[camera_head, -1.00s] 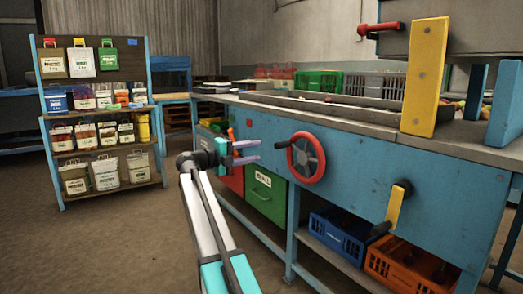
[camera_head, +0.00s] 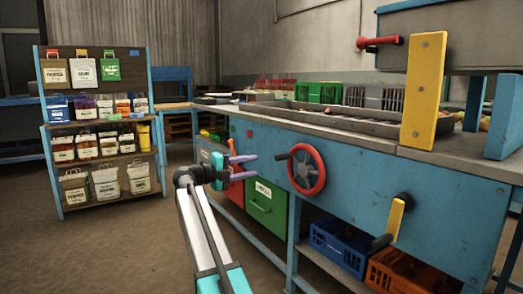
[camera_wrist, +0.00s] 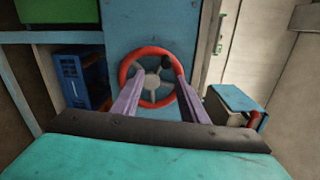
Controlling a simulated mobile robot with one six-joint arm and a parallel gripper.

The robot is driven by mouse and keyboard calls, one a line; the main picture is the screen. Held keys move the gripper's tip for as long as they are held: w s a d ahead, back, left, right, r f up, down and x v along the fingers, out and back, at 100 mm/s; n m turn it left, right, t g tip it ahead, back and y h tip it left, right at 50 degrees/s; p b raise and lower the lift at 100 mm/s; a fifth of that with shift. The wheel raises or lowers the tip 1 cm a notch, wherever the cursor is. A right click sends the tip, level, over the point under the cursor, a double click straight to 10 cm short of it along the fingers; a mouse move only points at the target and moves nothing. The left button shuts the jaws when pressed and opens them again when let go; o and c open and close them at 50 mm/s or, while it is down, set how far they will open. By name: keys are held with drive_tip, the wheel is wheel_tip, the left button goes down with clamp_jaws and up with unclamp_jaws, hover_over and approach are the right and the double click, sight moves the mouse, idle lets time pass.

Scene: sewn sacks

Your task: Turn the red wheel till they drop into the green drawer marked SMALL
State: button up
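The red wheel (camera_head: 306,169) is mounted on the front of the blue bench, with grey spokes and a dark knob at its upper left. In the wrist view the red wheel (camera_wrist: 150,97) lies straight ahead, partly hidden behind my fingers. My gripper (camera_head: 245,168) is open and empty, left of the wheel and apart from it in the head view; its two purple fingers also show in the wrist view (camera_wrist: 155,95). The green drawer (camera_head: 266,203) with a white label sits shut below and left of the wheel; its lettering is too blurred to read surely.
A yellow-handled crank (camera_head: 396,216) sticks out at the bench's right. A blue crate (camera_head: 340,245) and an orange crate (camera_head: 395,272) sit on the low shelf. A rack of sacks (camera_head: 100,125) stands at the left, with open floor before it.

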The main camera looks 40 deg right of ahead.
drive_tip(key=a+f+n+t+y+p, duration=0.1)
drive_tip(key=a+f+n+y+p, duration=0.1)
drive_tip(key=a+f+n+p, duration=0.35)
drive_tip(key=a+f+n+t+y+p, duration=0.1)
drive_tip(key=a+f+n+y+p, duration=0.15)
drive_tip(key=f+n+p, duration=0.6)
drive_tip(key=s+a+f+n+g+y+p, duration=0.1)
drive_tip(key=s+a+f+n+y+p, duration=0.4)
drive_tip(key=s+a+f+n+p, duration=0.8)
drive_tip(key=s+a+n+g+y+p, duration=0.2)
drive_tip(key=s+a+n+y+p, duration=0.2)
drive_tip(key=s+a+p, duration=1.05)
drive_tip(key=s+a+r+n+g+y+p, duration=0.1)
drive_tip(key=s+a+r+n+y+p, duration=0.1)
drive_tip(key=s+p, duration=0.6)
drive_tip(key=s+a+r+n+g+y+p, duration=0.1)
drive_tip(key=s+a+r+n+p, duration=0.3)
drive_tip(key=s+p, duration=0.4)
drive_tip(key=shift+s+a+n+g+y, duration=0.4)
drive_tip(key=shift+s+a+n+y, duration=0.15)
drive_tip(key=shift+s, duration=0.5)
drive_tip(key=shift+d, duration=0.1)
